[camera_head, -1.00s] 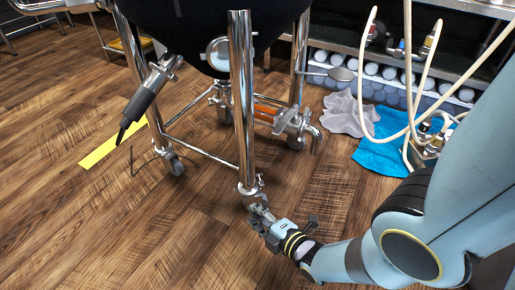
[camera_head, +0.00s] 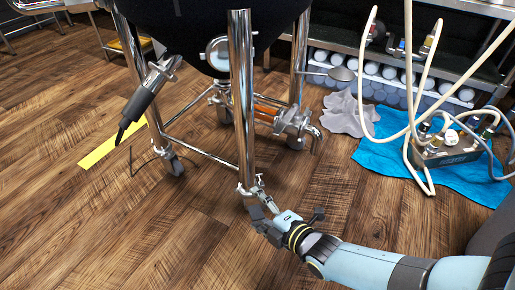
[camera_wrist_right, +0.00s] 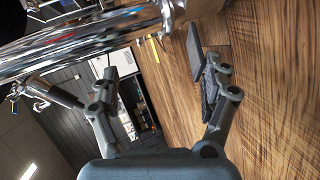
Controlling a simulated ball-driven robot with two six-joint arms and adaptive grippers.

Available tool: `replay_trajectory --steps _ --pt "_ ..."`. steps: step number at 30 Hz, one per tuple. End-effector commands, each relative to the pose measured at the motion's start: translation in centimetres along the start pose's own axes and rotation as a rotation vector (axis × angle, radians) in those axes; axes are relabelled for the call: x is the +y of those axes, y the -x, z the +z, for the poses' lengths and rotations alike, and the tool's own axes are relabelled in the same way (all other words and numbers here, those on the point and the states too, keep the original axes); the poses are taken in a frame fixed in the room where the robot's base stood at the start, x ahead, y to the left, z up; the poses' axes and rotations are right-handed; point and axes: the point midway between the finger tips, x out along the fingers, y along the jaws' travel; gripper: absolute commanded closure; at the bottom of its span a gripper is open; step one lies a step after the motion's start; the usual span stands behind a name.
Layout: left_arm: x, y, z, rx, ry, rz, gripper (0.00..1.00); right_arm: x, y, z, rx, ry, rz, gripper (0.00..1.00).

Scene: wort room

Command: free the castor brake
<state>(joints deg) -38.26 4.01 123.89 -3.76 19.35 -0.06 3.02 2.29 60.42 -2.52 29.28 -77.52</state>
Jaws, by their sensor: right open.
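The front chrome leg (camera_head: 241,110) of the dark vessel stands on the wood floor. Its castor fitting (camera_head: 250,187) is small and partly hidden by my right gripper (camera_head: 266,207), so I cannot make out the brake lever's position. The gripper is open, low beside the castor on its near right side. In the right wrist view the fingers (camera_wrist_right: 160,95) are spread with nothing visible between them. The leg (camera_wrist_right: 90,40) crosses the upper left, ending in a chrome collar (camera_wrist_right: 175,10). A flat dark piece (camera_wrist_right: 195,45) lies near the right finger; I cannot tell if it is the brake pedal. My left gripper is out of view.
A chrome valve with an orange handle (camera_head: 266,112) sticks out beneath the vessel. A dark cylindrical tool (camera_head: 143,100) hangs by the left leg. A hosed metal unit (camera_head: 447,152) stands on a blue cloth (camera_head: 385,158) at right. Floor at front left is clear.

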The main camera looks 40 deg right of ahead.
Motion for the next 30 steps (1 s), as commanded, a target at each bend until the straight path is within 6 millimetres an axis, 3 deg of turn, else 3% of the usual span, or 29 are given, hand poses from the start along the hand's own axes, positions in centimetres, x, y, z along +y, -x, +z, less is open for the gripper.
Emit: replay_trajectory --steps 1,3,8,10,11,30 --pt "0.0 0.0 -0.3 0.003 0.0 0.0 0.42 2.5 -0.3 -0.3 0.008 0.005 0.044 0.38" --pt "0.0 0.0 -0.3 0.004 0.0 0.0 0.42 3.4 0.0 -0.4 0.008 0.005 0.046 0.25" --pt "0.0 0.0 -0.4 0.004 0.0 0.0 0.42 5.1 0.4 -0.6 0.009 0.006 0.049 0.28" --pt "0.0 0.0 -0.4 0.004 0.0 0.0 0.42 5.5 0.5 -0.7 0.008 0.006 0.046 0.69" --pt "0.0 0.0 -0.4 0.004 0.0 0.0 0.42 5.5 0.6 -0.7 0.008 0.005 0.044 0.71" --pt "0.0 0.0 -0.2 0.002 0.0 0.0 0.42 4.8 1.1 -0.7 0.005 0.003 0.026 0.71"
